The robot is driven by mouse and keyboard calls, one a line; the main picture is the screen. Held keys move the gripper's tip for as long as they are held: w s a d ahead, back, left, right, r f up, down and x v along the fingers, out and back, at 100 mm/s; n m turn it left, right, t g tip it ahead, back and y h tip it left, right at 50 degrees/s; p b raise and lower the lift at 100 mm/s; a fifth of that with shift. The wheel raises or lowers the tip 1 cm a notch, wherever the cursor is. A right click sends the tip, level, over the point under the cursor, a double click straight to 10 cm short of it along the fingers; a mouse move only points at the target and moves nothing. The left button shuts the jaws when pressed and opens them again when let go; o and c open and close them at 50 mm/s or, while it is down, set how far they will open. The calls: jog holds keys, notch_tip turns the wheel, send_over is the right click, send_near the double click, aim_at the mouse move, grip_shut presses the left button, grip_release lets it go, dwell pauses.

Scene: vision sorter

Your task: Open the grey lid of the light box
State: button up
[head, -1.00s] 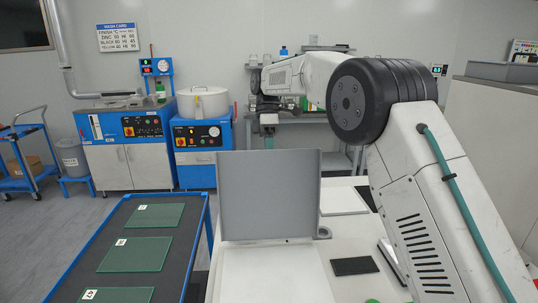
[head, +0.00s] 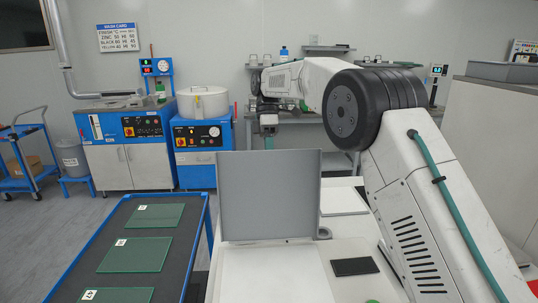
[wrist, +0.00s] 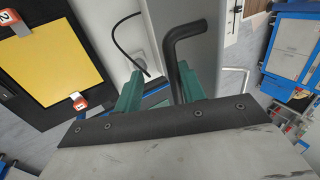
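The grey lid (head: 270,195) of the light box stands upright at the back edge of the box's pale top (head: 275,272). My gripper (head: 268,143) is beyond the lid, just above its top edge in the picture; its tips are partly hidden in the head view. In the wrist view my gripper (wrist: 160,85) shows two green fingers set apart, so it is open. A black bent handle (wrist: 183,65) rises by the right finger, in front of a grey panel (wrist: 190,18). I cannot tell whether they touch.
A blue-edged cart (head: 190,235) with several green plates stands left of the box. A small black pad (head: 354,266) lies to its right. The wrist view also shows a yellow panel (wrist: 62,62) with numbered red-and-white tags. Blue machines (head: 130,150) stand at the back.

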jog(key=shift+r, duration=0.15)
jog(key=shift+a+r, duration=0.1)
jog(key=shift+r, duration=0.15)
jog(key=s+d+r, duration=0.1)
jog(key=s+r, duration=0.1)
jog(key=s, duration=0.6)
jog(key=s+d+r, duration=0.2)
jog(key=s, duration=0.5)
jog(key=shift+s+d, duration=0.15)
jog(key=shift+s, duration=0.2)
jog(key=shift+r, duration=0.1)
jog(key=a+r+t, duration=0.1)
jog(key=r, duration=0.1)
jog(key=w+a+r+t, duration=0.1)
jog(key=r, duration=0.1)
jog(key=a+r+t, duration=0.1)
jog(key=r, duration=0.1)
jog(key=shift+w+a+r, duration=0.3)
jog(key=shift+a, duration=0.05)
jog(key=f, duration=0.5)
jog(key=s+f, duration=0.1)
jog(key=f, duration=0.1)
jog(key=shift+s+d+f, duration=0.1)
jog(key=shift+f, duration=0.25)
